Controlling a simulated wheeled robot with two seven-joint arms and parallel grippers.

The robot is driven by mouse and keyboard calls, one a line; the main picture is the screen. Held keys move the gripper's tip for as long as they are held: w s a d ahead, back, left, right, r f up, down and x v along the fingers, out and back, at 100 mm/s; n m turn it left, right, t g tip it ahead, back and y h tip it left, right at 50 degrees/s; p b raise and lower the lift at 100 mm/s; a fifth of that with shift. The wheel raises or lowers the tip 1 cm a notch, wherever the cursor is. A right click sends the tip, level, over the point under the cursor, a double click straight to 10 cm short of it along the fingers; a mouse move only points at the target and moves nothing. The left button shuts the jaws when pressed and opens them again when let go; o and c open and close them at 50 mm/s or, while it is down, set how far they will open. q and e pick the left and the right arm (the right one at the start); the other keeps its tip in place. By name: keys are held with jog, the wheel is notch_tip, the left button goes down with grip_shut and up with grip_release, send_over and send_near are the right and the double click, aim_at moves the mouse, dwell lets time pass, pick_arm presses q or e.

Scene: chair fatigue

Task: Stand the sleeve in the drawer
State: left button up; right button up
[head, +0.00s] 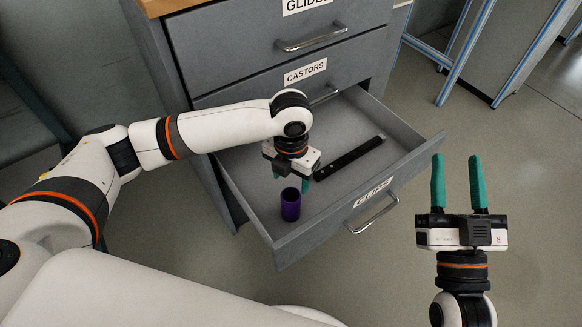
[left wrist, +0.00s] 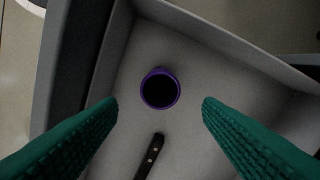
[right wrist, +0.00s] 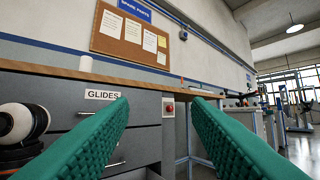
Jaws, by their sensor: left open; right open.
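The purple sleeve (head: 290,205) stands upright on the floor of the open drawer (head: 242,172), near its front left corner. In the left wrist view the sleeve (left wrist: 160,89) shows its round open top, ahead of and between the spread fingertips. My left gripper (head: 290,184) is open and empty above the drawer, pointing down, just behind the sleeve and apart from it.
A black bar (head: 350,157) with holes lies in the drawer, right of the sleeve. The drawer front has a handle (head: 372,218) and a label. Closed drawers labelled GLIDES and CASTORS (head: 305,72) are above. Open floor lies to the right.

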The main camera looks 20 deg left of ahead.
jog(key=shift+w+d+f+g+h, duration=0.1)
jog(key=shift+w+f+g+h, duration=0.15)
jog(key=shift+f, duration=0.25)
jog(key=shift+w+f+g+h, duration=0.1)
jog(key=shift+f+g+h, duration=0.05)
jog(key=shift+f+g, duration=0.3)
